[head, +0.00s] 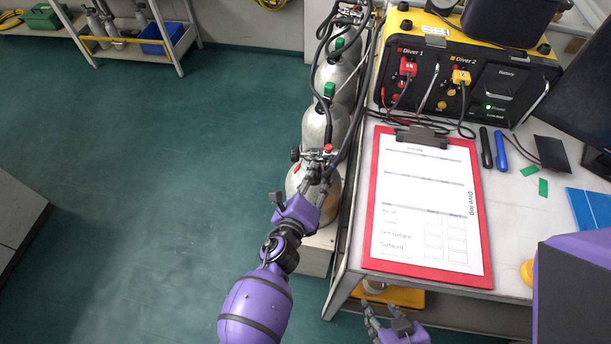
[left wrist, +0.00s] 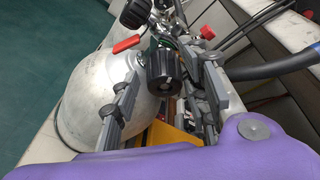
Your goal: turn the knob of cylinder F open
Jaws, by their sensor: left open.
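The nearest silver cylinder (head: 331,201) stands at the end of a row beside the table, with a valve on top. No letter F is readable on it. My left gripper (head: 311,184) is at this valve, fingers apart. In the left wrist view a black ribbed knob (left wrist: 165,72) sits between the open fingers of my left gripper (left wrist: 163,84); I cannot tell whether either finger touches it. A red tag or lever (left wrist: 127,44) is at the valve's left, and a second black knob (left wrist: 135,13) is above. My right gripper (head: 382,313) is low, by the table's front edge, open and empty.
More cylinders (head: 322,127) with hoses stand behind. On the table (head: 510,275) lie a red clipboard (head: 484,240), markers (head: 501,148) and a yellow-black diver panel (head: 466,75). A dark hose (left wrist: 275,66) runs right of the valve.

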